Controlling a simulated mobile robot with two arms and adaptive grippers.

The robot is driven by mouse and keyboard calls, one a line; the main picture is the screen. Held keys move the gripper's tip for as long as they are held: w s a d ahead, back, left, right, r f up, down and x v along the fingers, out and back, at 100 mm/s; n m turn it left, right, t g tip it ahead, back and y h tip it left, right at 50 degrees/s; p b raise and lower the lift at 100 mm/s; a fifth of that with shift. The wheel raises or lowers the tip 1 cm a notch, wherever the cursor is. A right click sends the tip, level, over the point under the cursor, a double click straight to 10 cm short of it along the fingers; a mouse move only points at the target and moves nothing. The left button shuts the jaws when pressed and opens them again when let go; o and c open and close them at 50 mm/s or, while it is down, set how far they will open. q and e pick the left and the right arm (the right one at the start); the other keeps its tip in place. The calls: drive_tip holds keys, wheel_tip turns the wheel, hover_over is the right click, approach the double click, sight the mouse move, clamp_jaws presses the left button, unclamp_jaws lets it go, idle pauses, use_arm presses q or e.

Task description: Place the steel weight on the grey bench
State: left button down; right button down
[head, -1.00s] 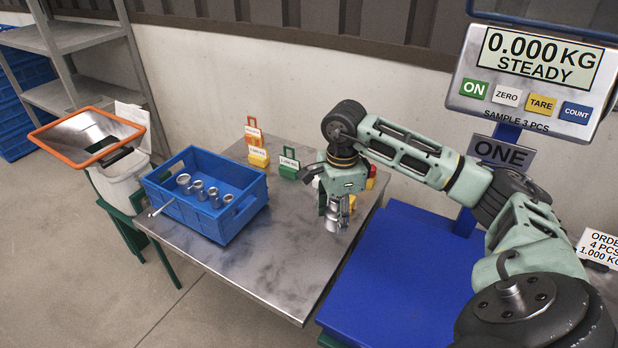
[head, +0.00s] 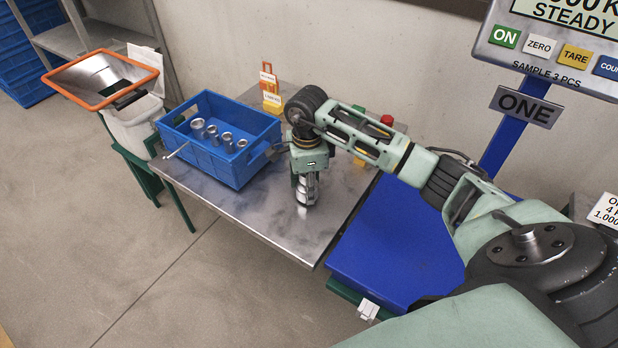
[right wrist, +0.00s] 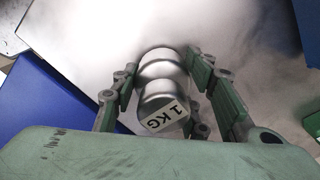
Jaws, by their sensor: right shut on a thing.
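The steel weight, a shiny knobbed cylinder with a "1 KG" label, is between the fingers of my right gripper (head: 306,190). The weight (right wrist: 158,85) shows clearly in the right wrist view, with the gripper (right wrist: 165,90) shut on it from both sides. In the head view the weight hangs upright over the grey metal bench (head: 255,210), right of the blue bin. Whether its base touches the bench I cannot tell. My left gripper is not in view.
A blue bin (head: 235,165) with several steel pieces stands on the bench's left part. An orange tagged block (head: 270,88) is at the back. The blue scale platform (head: 385,255) lies right of the bench. An orange-rimmed hopper (head: 100,78) stands at the left. The bench's front is clear.

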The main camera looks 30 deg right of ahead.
drive_tip(key=shift+f, duration=0.4)
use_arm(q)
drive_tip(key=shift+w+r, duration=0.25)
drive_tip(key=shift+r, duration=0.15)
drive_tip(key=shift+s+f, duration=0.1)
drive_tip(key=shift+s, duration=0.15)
use_arm(e)
drive_tip(key=c, duration=1)
unclamp_jaws()
drive_tip(key=shift+f, duration=0.1)
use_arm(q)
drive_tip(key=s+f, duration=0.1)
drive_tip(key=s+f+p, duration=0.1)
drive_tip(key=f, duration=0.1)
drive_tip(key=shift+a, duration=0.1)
use_arm(e)
wheel_tip(320, 180, up, 12)
drive_tip(key=shift+r, duration=0.1)
